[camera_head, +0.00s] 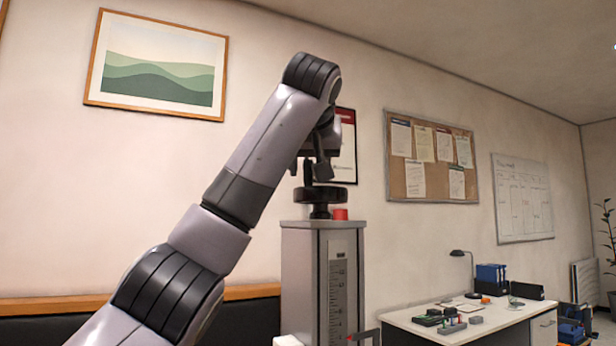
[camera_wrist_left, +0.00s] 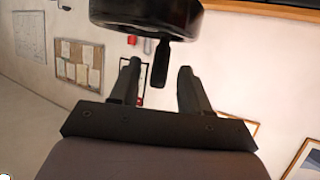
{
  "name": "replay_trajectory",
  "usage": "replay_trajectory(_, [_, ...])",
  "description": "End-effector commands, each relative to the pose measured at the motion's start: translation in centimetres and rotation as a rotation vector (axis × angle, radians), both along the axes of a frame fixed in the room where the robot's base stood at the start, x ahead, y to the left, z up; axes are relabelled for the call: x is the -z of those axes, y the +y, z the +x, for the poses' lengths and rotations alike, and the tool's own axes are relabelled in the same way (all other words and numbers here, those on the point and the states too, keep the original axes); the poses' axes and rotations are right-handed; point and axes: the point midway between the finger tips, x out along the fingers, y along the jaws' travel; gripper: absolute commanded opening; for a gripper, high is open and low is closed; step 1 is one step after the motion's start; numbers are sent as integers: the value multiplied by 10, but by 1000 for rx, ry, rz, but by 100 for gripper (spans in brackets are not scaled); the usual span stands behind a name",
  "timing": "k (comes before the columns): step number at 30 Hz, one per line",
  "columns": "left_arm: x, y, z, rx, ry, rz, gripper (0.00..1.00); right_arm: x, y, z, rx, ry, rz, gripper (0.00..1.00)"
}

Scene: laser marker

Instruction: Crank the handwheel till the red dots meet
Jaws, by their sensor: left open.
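The black handwheel (camera_head: 320,195) sits on top of a grey column (camera_head: 298,262) with a scale on its front. The wheel's dark rim also shows at the top of the left wrist view (camera_wrist_left: 147,14). A dark crank handle (camera_wrist_left: 160,64) sticks out from it. My left gripper (camera_head: 314,168) is just above the wheel. In the left wrist view its two fingers (camera_wrist_left: 158,72) are open, one on each side of the handle, with visible gaps. I cannot tell any red dots apart on the scale. My right gripper is out of view.
A red knob (camera_head: 340,214) stands on the column top beside the wheel. A white desk (camera_head: 450,328) with a lamp, blue binders and small items is at the lower right. Framed pictures and a cork board (camera_head: 430,158) hang on the wall behind.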

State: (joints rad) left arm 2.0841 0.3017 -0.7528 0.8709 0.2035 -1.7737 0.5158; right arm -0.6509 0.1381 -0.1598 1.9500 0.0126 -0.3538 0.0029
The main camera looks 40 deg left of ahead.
Motion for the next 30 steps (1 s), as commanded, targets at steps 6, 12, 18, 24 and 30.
replay_trajectory(6, [11, 19, 25, -1, 3, 0, 46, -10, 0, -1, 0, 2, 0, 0])
replay_trajectory(12, [18, 26, 35, -1, 2, -1, 46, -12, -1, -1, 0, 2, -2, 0])
replay_trajectory(18, [19, 26, 35, 0, 1, -1, 46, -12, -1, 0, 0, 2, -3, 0])
replay_trajectory(24, [18, 26, 35, 0, 1, 0, 0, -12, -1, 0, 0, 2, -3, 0])
replay_trajectory(30, [18, 26, 35, 7, 1, 0, 0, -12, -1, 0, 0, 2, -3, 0])
